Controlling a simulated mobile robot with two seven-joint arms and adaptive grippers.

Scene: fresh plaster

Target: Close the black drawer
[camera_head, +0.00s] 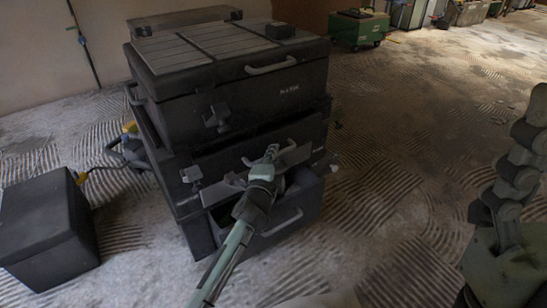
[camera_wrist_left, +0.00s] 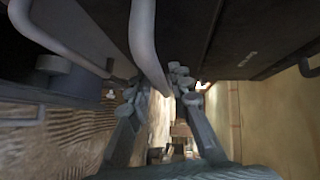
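The black drawer (camera_head: 305,205) is the lowest part of a dark tool chest stack in the head view. It stands partly pulled out, with a grey bar handle (camera_head: 283,222) on its front. My left gripper (camera_head: 275,156) is above the drawer, in front of the chest section over it. In the left wrist view my left gripper (camera_wrist_left: 158,88) has its fingers spread. A grey curved bar (camera_wrist_left: 145,40) runs down between or just in front of them; I cannot tell if it touches. My right gripper is not in view; only right arm links show.
The upper chest (camera_head: 235,95) has a ribbed lid and a handle. A black box (camera_head: 45,230) stands on the floor at the left. A green wheeled case (camera_head: 358,28) is at the back. The ridged floor right of the chest is clear.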

